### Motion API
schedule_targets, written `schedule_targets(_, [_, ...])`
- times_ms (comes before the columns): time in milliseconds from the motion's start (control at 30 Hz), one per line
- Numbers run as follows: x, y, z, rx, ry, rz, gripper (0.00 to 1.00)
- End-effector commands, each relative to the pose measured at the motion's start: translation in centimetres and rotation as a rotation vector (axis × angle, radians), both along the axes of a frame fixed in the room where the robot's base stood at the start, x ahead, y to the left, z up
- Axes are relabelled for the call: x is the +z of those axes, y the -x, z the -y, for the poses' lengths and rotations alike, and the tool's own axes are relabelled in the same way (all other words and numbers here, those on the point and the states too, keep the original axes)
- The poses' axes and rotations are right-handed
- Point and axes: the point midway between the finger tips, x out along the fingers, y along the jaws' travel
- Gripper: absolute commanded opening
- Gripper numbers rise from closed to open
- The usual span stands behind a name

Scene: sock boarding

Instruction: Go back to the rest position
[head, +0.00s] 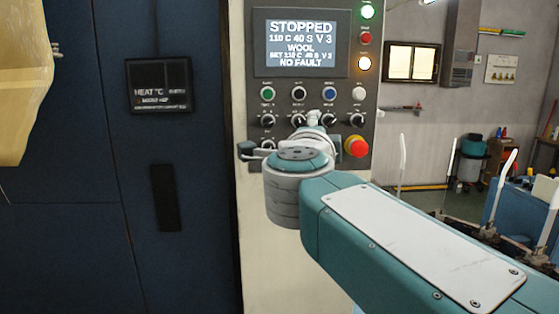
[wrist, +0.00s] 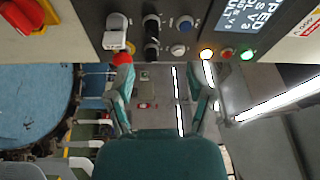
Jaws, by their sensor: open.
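My gripper (wrist: 165,68) is open and empty in the wrist view. Its two teal fingers stand apart, with the floor showing between them. In the head view my gripper (head: 314,119) is largely hidden by my own wrist, in front of the lower knobs of the control panel (head: 312,175). The panel also fills the top of the wrist view, with black knobs (wrist: 151,22) close beyond the fingertips. I cannot tell whether the left finger touches the panel.
The screen (head: 300,42) reads STOPPED, WOOL, NO FAULT. The green lamp (head: 367,11) and amber lamp (head: 364,63) glow. A red stop button (head: 356,147) sits right of my wrist. A dark blue cabinet (head: 70,220) stands left. White boards (head: 500,185) stand at right.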

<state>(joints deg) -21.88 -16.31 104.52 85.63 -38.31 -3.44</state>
Motion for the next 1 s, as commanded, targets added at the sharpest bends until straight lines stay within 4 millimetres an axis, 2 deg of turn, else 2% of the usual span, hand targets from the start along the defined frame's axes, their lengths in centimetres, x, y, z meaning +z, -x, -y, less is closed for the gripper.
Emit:
schedule_targets(133, [-0.3,0.9,-0.7,0.128,0.175,0.013,0.68])
schedule_targets(233, [-1.3,1.6,-1.6,0.218,0.298,-0.001,0.68])
schedule_targets(367, [-3.5,2.8,-2.5,0.333,0.454,-0.047,0.68])
schedule_targets(467, [-5.8,4.0,-3.1,0.42,0.571,-0.103,0.68])
schedule_targets(733, [-14.3,8.1,-3.1,0.64,0.86,-0.338,0.68])
schedule_targets(1000, [-24.0,14.1,-0.1,0.823,1.086,-0.684,0.68])
